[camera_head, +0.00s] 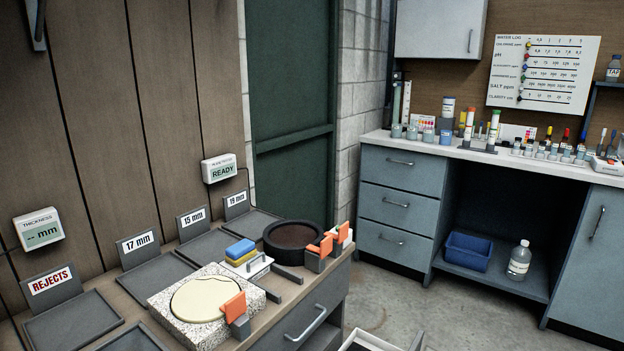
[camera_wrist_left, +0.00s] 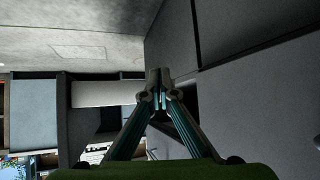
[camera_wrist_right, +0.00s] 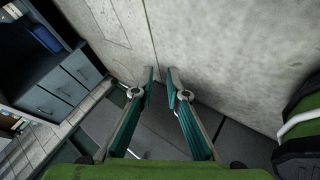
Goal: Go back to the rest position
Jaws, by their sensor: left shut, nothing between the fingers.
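My left gripper (camera_wrist_left: 159,92) shows in the left wrist view, with its teal fingers brought together at the tips and nothing between them. Grey panels and pale floor lie beyond it. My right gripper (camera_wrist_right: 160,88) shows in the right wrist view, with its fingertips apart and a narrow empty gap between them. Pale concrete floor lies beyond its tips. Neither gripper touches anything that I can see. Neither arm nor gripper shows in the head view.
In the head view, a workbench at left carries a granite plate (camera_head: 168,299), grey trays, a black round dish (camera_head: 290,257) and orange-topped blocks. A grey cabinet counter (camera_head: 397,203) with bottles stands at right. Concrete floor (camera_head: 385,290) lies between them.

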